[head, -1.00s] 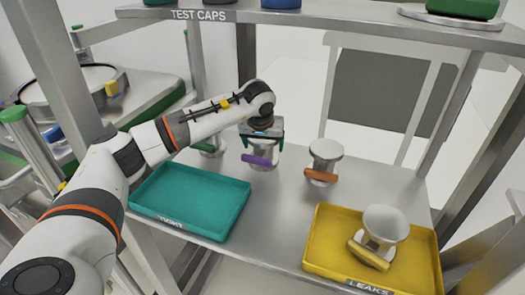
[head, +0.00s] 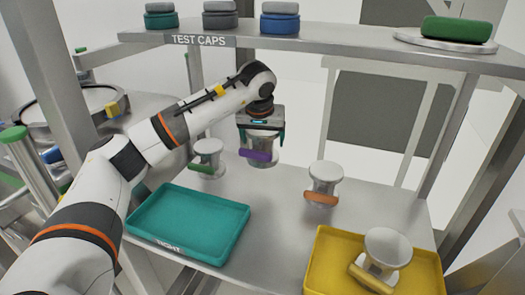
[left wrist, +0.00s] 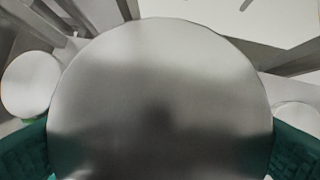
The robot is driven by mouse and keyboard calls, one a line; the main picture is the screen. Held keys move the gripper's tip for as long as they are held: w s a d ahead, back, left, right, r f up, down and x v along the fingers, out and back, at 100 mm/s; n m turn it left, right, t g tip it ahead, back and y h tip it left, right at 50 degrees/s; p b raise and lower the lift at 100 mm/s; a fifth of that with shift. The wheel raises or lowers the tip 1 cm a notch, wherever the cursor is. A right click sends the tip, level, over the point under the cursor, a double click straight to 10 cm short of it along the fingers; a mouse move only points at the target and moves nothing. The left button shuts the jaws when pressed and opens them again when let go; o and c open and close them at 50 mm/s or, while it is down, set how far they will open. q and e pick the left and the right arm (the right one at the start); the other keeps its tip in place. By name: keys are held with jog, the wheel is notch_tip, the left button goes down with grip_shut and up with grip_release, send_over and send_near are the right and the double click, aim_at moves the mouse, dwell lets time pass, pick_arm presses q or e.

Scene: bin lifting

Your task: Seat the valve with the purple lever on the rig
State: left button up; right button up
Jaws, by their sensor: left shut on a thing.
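The valve with the purple lever (head: 258,155) is a silver body with a round flange, held upright below my left gripper (head: 261,135). The gripper's teal fingers are shut on it from two sides. It appears to hang a little above the shelf. In the left wrist view the valve's round silver top (left wrist: 160,100) fills the middle between the teal fingers. My right gripper is in neither view. What stands at the far left with a round dish and a yellow block may be the rig (head: 75,105); I cannot tell for sure.
A valve with a green lever (head: 208,158) stands left of the held one, one with an orange lever (head: 324,183) to the right. A teal tray (head: 190,225) is at front left. A yellow tray (head: 325,265) holds a yellow-lever valve (head: 385,255). Caps sit on the upper shelf (head: 330,36).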

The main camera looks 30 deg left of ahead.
pick_arm(q)
jog(key=shift+r, duration=0.55)
jog(key=shift+r, duration=0.15)
